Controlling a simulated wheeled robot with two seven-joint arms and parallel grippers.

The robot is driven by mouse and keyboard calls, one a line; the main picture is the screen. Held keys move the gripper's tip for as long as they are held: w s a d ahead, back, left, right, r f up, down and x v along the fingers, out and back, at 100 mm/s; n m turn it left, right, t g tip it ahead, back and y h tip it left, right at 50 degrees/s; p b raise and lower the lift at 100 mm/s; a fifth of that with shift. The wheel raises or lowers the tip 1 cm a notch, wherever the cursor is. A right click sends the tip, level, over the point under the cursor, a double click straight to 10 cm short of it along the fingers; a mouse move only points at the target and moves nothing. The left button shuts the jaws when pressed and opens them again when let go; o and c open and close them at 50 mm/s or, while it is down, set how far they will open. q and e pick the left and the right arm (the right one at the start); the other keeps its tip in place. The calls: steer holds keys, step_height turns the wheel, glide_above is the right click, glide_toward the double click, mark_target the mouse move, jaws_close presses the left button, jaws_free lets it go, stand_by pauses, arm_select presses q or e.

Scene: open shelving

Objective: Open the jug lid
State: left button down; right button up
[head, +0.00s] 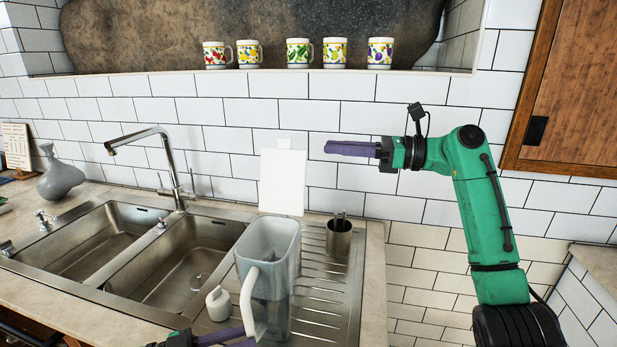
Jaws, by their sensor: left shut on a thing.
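The jug (285,265) is a tall, see-through grey vessel standing on the ribbed steel drainboard. Its white lid (282,185) stands up nearly vertical at the far rim, and the top of the jug is uncovered. The jug's white handle (250,300) faces the lower left. My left gripper (240,336) is shut on the lower part of the handle, partly cut off by the bottom edge. My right gripper (328,148) is up at the right of the lid, apart from it; its purple fingers look together and empty, pointing left.
A metal cup (339,238) with utensils stands right of the jug. A small white bottle (218,303) sits close to its left. The double sink (120,255) and tall tap (175,170) are further left. Mugs (299,52) line the ledge above. The tiled wall is close behind.

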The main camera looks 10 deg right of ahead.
steer(key=shift+s+d, duration=0.25)
steer(key=shift+d, duration=0.35)
steer(key=shift+o, duration=1.4)
steer(key=shift+w, duration=0.1)
steer(key=m, duration=0.4)
glide_above(282, 177)
steer(key=w+d, duration=0.2)
steer(key=d, duration=0.1)
steer(key=shift+w+a+f, duration=0.15)
steer(key=shift+a+f, duration=0.05)
steer(key=shift+f, duration=0.05)
jaws_close()
